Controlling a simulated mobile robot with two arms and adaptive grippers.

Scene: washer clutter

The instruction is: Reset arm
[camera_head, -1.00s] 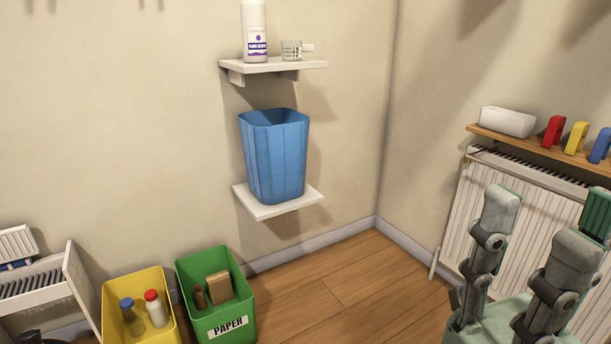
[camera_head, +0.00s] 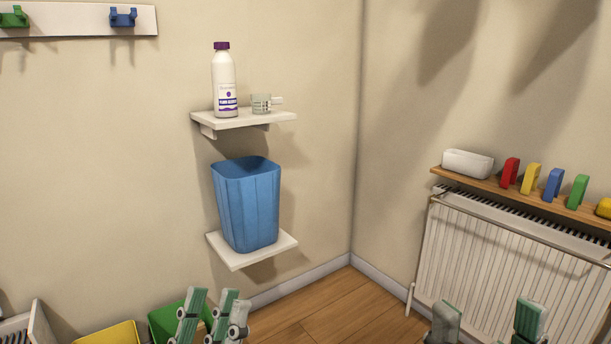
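My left gripper (camera_head: 211,296) is low in the head view, in front of the green bin. Its fingers point up, with a gap between them and nothing held. My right gripper (camera_head: 488,306) is at the bottom right, in front of the radiator. Its two fingers stand well apart with nothing between them. Their lower parts are cut off by the picture's edge.
A blue bin (camera_head: 247,205) stands on the lower wall shelf (camera_head: 233,258). A white bottle (camera_head: 224,84) and small jar (camera_head: 261,103) stand on the upper shelf (camera_head: 240,121). Yellow (camera_head: 108,335) and green (camera_head: 164,324) bins are below. The radiator (camera_head: 500,260) is right.

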